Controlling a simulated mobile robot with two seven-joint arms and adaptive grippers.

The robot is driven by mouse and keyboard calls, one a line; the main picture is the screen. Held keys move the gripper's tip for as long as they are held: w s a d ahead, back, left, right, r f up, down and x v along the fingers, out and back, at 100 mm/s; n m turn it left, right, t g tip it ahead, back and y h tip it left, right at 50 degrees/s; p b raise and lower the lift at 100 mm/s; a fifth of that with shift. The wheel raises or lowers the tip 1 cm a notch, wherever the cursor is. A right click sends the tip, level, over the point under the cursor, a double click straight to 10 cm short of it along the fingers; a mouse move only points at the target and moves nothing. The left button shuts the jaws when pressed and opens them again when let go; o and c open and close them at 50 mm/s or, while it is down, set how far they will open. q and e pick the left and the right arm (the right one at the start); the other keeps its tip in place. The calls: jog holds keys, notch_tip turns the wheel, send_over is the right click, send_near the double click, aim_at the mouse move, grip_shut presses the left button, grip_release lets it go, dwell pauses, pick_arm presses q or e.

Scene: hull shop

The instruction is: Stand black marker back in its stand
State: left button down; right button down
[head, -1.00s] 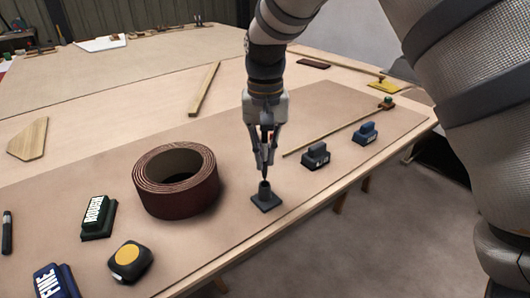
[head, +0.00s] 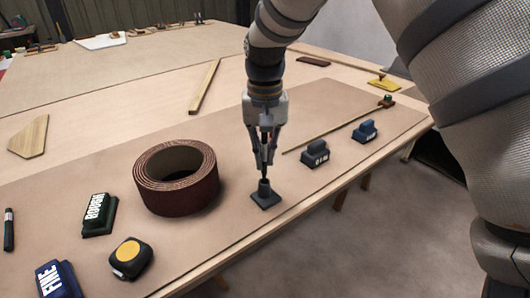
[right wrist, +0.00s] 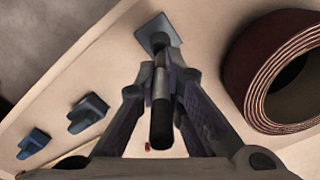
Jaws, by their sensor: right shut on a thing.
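The black marker (right wrist: 161,122) is held upright between the fingers of my right gripper (head: 265,168); the right wrist view shows its dark body and a grey band. The marker stand (head: 265,201) is a small dark square base with a short round socket on the brown mat. It also shows in the right wrist view (right wrist: 157,28). My right gripper is directly above the stand, with its fingertips close over the socket. The marker's lower end is at the socket, but I cannot tell how far inside it is. My left gripper is not in view.
A brown abrasive roll (head: 177,180) stands just left of the stand. Two dark blocks, one grey (head: 315,154) and one blue (head: 365,131), lie to the right. A tape measure (head: 131,259), a green block (head: 99,215) and another dark pen-like item (head: 9,230) lie left.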

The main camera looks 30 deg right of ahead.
aim_at(265, 172)
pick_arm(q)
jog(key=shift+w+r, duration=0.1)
pick_arm(e)
jog(key=shift+f, duration=0.6)
dwell(0.9)
jog(key=shift+f, duration=0.3)
dwell(0.5)
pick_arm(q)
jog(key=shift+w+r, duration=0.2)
pick_arm(e)
jog(key=shift+f, duration=0.7)
dwell(1.4)
jog(key=c, duration=1.6)
grip_release()
jog(key=shift+c, duration=0.2)
jog(key=shift+r, duration=0.1)
notch_tip(265, 172, up, 10)
jog(key=shift+f, duration=0.1)
